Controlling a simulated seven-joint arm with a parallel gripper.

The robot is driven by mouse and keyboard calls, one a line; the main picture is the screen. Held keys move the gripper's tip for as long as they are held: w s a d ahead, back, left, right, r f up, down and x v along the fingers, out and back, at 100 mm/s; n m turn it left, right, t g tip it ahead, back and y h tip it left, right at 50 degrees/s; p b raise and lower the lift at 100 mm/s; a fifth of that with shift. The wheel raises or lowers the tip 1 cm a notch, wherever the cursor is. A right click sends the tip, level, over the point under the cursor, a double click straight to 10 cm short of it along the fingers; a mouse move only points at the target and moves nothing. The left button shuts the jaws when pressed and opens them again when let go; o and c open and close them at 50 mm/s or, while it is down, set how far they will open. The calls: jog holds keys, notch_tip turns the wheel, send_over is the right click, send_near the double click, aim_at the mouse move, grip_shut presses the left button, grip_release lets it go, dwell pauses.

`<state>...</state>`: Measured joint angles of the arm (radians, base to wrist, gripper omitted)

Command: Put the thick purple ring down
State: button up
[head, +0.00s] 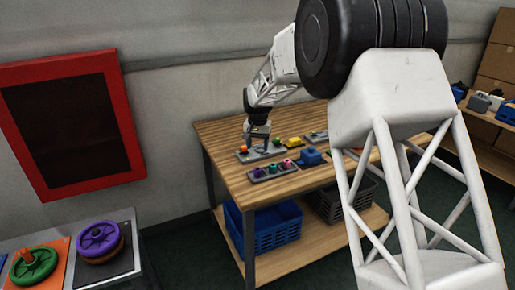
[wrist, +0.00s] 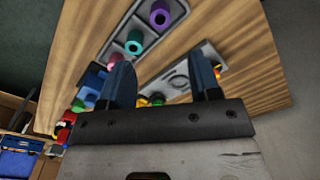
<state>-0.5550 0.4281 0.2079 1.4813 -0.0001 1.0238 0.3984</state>
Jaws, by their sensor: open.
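A thick purple ring (wrist: 160,15) sits in an end compartment of a grey tray (wrist: 122,22) in the wrist view. A teal ring (wrist: 134,42) and a pink ring (wrist: 115,60) are in the same tray. In the head view the purple ring (head: 259,172) is at the tray's left end. My gripper (wrist: 162,72) is open, with its two dark blue fingers apart and nothing seen between them. It also shows in the head view (head: 259,142), over a grey board (head: 243,156) behind the tray. The board has a round ring-shaped mark (wrist: 179,82) in the wrist view.
The wooden table (head: 222,142) also bears a yellow object (head: 293,142) and a blue object (head: 312,157). A blue crate (head: 272,231) is on the lower shelf. At lower left, a large purple wheel (head: 99,238) and a green one (head: 34,265) lie on another surface.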

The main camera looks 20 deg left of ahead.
dwell(0.8)
jog(key=s+d+r, duration=0.6)
jog(key=d, duration=0.4)
jog(key=s+d+r+m+t, duration=0.1)
jog(key=s+d+r, duration=0.45)
jog(key=d, duration=0.55)
jog(key=s+d+r, duration=0.5)
jog(key=s+d, duration=0.1)
jog(key=d, duration=0.4)
jog(key=s+d+f, duration=0.1)
jog(key=s+d, duration=0.5)
jog(key=s, duration=0.5)
jog(key=s+d+f+t, duration=0.1)
jog(key=s+d, duration=0.5)
jog(key=s, duration=0.5)
jog(key=s+d+f+m, duration=0.1)
jog(key=s+d+f, duration=0.1)
jog(key=s+d, duration=0.5)
jog(key=shift+s+t, duration=0.3)
jog(key=shift+s, duration=1.6)
